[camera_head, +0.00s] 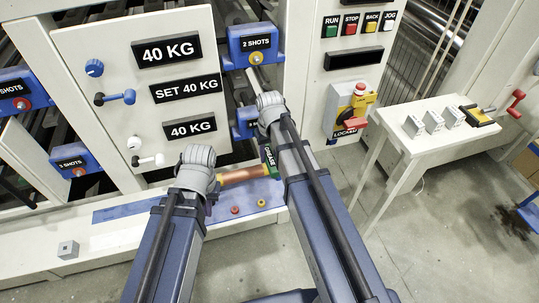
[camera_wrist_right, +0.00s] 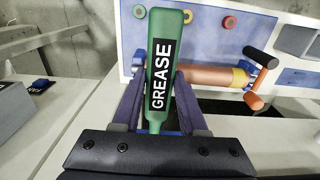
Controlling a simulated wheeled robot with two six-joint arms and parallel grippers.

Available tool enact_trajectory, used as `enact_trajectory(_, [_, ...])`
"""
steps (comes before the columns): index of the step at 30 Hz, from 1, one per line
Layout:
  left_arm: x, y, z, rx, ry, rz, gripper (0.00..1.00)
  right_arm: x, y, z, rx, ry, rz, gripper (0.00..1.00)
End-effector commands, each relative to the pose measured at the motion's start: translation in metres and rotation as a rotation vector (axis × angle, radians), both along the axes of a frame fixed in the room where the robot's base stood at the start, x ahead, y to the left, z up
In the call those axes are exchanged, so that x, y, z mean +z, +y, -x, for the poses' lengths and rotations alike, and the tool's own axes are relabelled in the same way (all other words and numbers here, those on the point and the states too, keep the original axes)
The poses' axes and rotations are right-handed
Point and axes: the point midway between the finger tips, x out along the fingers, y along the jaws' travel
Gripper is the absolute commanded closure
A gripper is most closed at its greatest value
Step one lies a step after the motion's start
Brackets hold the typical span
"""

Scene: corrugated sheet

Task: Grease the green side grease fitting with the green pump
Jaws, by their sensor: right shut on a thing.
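The green pump (camera_wrist_right: 165,70), labelled GREASE, stands between the fingers of my right gripper (camera_wrist_right: 160,90), which is shut on it. In the head view a small part of the green pump (camera_head: 269,158) shows beside my right forearm. My left gripper (camera_head: 207,190) is mostly hidden by its own wrist, low before the panel. I cannot make out a green fitting.
A copper-coloured cylinder (camera_head: 243,175) lies over the blue strip between my arms. A white panel (camera_head: 120,60) with 40 KG labels and levers is at left.

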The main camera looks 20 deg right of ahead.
Motion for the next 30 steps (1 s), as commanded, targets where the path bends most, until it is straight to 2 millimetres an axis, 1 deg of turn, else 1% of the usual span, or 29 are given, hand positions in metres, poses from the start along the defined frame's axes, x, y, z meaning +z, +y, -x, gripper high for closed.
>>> enact_trajectory(1, [0.000,0.000,0.000,0.000,0.000,0.000,1.00,0.000,0.000,-0.002,0.000,-0.006,0.000,1.00])
enact_trajectory(5, [0.000,0.000,0.000,0.000,0.000,0.000,1.00,0.000,0.000,0.000,0.000,-0.006,0.000,1.00])
enact_trajectory(17, [0.000,0.000,0.000,0.000,0.000,0.000,1.00,0.000,-0.001,0.014,0.000,-0.004,0.000,1.00])
enact_trajectory(30, [0.000,0.000,0.000,0.000,0.000,0.000,1.00,0.000,-0.001,0.014,0.000,-0.004,0.000,1.00])
